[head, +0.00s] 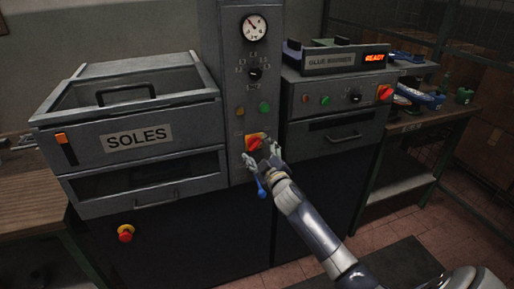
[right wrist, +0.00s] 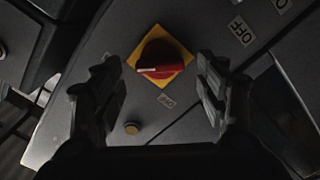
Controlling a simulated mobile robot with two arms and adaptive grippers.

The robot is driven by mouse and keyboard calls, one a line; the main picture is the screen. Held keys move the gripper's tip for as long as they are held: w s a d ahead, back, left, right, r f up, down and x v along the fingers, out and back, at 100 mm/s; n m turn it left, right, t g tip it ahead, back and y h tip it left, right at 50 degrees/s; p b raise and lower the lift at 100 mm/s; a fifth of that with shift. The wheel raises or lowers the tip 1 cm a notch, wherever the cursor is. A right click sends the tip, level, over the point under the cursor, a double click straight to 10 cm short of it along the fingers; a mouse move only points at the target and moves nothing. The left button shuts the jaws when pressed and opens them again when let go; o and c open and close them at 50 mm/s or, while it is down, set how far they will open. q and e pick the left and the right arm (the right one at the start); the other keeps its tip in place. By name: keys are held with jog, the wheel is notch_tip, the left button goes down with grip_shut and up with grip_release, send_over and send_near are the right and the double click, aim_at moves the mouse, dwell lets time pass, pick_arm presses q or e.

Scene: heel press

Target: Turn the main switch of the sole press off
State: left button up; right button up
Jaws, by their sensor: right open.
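The main switch (head: 253,142) is a red rotary knob on a yellow plate, low on the grey middle column of the sole press. In the right wrist view the knob (right wrist: 163,56) shows between the fingers, a little beyond them. A white mark on its handle points left in that picture. My right gripper (head: 262,157) is open at the switch, one finger on either side; I see no contact. It partly hides the plate in the head view. My left gripper is not in view.
The soles drawer unit (head: 138,138) is left of the column, with a red emergency button (head: 125,233) below. The glue bonder (head: 335,85) on the right has another red switch (head: 385,92). Above the main switch are a gauge (head: 255,27), a black dial (head: 254,72) and a green button (head: 264,107).

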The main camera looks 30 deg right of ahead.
jog(key=shift+x, duration=1)
jog(key=shift+c, duration=0.3)
jog(key=c, duration=1)
